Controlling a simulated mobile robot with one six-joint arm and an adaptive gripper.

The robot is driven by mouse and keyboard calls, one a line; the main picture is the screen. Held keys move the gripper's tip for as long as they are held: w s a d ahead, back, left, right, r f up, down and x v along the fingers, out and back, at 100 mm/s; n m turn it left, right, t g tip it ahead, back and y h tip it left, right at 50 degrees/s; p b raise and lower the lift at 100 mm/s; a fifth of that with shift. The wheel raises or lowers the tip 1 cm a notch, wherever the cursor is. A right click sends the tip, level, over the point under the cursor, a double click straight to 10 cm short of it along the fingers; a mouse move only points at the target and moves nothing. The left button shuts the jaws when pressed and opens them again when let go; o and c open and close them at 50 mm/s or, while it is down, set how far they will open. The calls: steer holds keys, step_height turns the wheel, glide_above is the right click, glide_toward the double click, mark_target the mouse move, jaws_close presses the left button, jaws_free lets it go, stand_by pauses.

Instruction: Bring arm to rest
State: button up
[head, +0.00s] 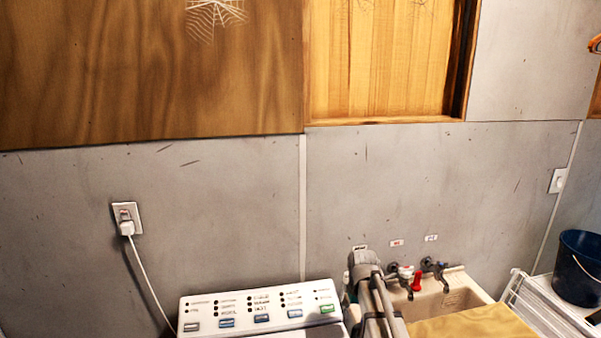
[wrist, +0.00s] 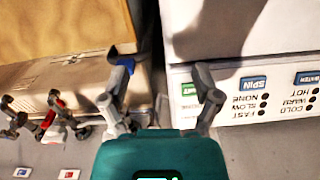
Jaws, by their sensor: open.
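My gripper (wrist: 162,72) shows in the wrist view with its two fingers spread wide apart. It is open, and nothing is held between the fingers. Behind the gap between them lies a dark gap between the sink unit and the washing machine. In the head view my grey arm (head: 369,292) rises at the bottom edge, between the washing machine and the sink. The gripper's fingers cannot be made out clearly there.
The washing machine's control panel (head: 262,309) is just left of the arm; its panel also fills the wrist view's right side (wrist: 245,95). The sink (head: 455,297) with taps (head: 416,281) is to the right. A dark bucket (head: 579,268) stands far right.

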steer(key=shift+m, duration=0.7)
steer(key=s+f+b, duration=0.1)
steer(key=s, duration=0.4)
steer(key=s+f, duration=0.1)
steer(key=s, duration=0.5)
steer(key=s+f+b, duration=0.1)
steer(key=s, duration=0.5)
steer(key=shift+s+b, duration=0.25)
steer(key=shift+b, duration=0.05)
